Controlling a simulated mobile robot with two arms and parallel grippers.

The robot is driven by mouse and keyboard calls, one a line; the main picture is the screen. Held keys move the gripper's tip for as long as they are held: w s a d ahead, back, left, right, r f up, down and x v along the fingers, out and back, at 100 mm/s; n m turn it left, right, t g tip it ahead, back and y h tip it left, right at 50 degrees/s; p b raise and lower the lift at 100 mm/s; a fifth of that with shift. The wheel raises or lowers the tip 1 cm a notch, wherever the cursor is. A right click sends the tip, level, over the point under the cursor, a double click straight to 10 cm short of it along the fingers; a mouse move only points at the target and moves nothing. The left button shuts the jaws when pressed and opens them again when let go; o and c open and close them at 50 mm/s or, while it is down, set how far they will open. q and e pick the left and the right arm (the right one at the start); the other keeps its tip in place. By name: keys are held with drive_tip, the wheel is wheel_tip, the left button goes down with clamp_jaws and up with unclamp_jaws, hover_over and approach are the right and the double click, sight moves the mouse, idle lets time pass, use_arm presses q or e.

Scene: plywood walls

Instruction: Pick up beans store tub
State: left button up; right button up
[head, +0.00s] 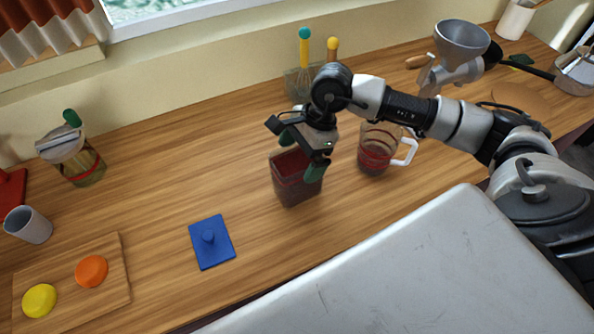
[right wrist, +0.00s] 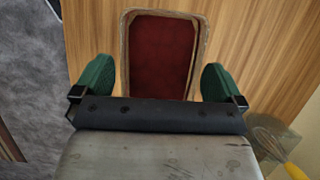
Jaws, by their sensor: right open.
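The beans store tub (head: 297,190) is an open, squarish, see-through tub with dark red contents, standing on the wooden counter. In the right wrist view the tub (right wrist: 160,52) shows from above, with its pale rim around the red contents. My right gripper (head: 303,152) is over the tub's top, with its green fingers apart. In the right wrist view one finger of the gripper (right wrist: 157,80) is on each side of the tub, with gaps visible, and it holds nothing. My left gripper is not in view.
A glass jug (head: 372,158) with a white handle stands close right of the tub. A blue lid (head: 212,242) lies to the left on clear counter. A utensil holder (head: 299,84) stands behind, and a metal grinder (head: 455,60) stands at the back right. A jar (head: 78,160) stands at left.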

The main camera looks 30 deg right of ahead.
drive_tip(key=shift+x, duration=0.9)
drive_tip(key=shift+w+r, duration=0.1)
drive_tip(key=c, duration=1.8)
